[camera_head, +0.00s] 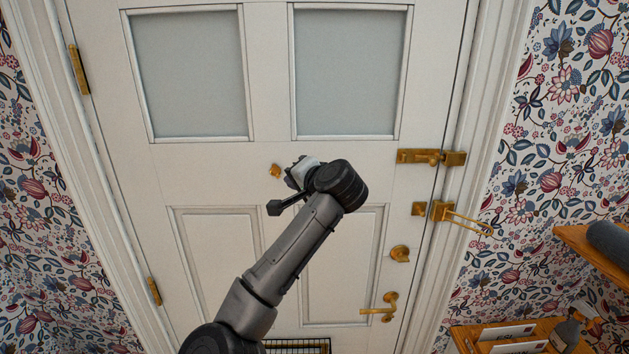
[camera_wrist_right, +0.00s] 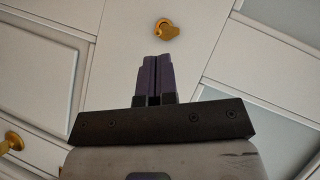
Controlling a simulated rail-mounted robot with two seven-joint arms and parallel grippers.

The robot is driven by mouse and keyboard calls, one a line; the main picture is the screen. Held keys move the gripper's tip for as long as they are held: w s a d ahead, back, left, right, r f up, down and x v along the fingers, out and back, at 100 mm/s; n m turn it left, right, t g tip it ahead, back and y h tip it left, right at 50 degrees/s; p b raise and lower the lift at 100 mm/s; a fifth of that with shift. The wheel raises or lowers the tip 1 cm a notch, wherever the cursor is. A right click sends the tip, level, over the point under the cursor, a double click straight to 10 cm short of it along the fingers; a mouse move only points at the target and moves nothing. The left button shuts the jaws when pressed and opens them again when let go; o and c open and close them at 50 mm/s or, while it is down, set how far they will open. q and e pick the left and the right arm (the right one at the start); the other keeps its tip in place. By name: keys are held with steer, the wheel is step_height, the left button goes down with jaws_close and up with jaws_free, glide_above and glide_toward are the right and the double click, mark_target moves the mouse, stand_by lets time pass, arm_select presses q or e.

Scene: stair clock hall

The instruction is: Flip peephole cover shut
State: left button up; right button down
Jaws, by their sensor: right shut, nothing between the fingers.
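The brass peephole (camera_head: 275,171) is on the white door (camera_head: 265,158), below and between its two frosted panes. It also shows in the right wrist view (camera_wrist_right: 165,29) as a round brass piece with a lobe to its right. I cannot tell how far its cover is swung. My right gripper (camera_wrist_right: 157,58) is shut and empty, its dark fingers pointing at the peephole from just short of it, with a gap visible in the picture. In the head view the right gripper (camera_head: 291,174) is just right of the peephole, its fingers mostly hidden. My left gripper is not in view.
Along the door's right edge are a brass bolt (camera_head: 428,157), a swing-bar guard (camera_head: 462,219), a round lock (camera_head: 400,253) and a lever handle (camera_head: 381,308). A wooden shelf (camera_head: 583,240) and a letter rack (camera_head: 505,335) stand at right. The door appears closed.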

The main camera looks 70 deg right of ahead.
steer(key=b+v, duration=0.1)
steer(key=v, duration=0.6)
steer(key=shift+s+a+r, duration=0.25)
steer(key=shift+r, duration=0.05)
stand_by(0.4)
